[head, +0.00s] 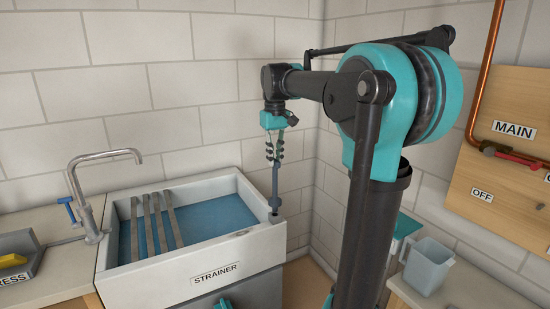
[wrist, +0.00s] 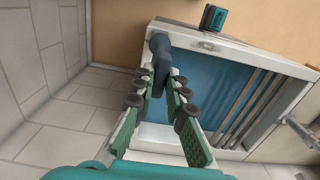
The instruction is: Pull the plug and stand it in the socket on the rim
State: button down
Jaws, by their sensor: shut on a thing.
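The plug (head: 275,182) is a dark grey upright stem at the right end of the sink. My gripper (head: 274,155) is shut around its upper part from above. The plug's lower end is at the rim corner; I cannot tell whether it sits in the socket, as the plug covers that spot. In the wrist view the plug (wrist: 160,52) lies between my gripper's fingertips (wrist: 158,80), over the corner of the rim (wrist: 235,47). The white sink (head: 180,285), labelled STRAINER, holds blue water (head: 210,215).
Several grey slats (head: 159,222) lie across the sink's left part. A tap (head: 82,195) stands at its left, near a grey tray (head: 20,245) with a yellow item. At right are a clear jug (head: 427,266) and a wooden board (head: 505,165) with pipe and red-handled valve.

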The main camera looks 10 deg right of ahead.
aim_at(275, 168)
jog(key=shift+f, duration=2)
jog(key=c, duration=1.5)
grip_release()
jog(key=shift+o, duration=0.2)
notch_tip(275, 168, up, 12)
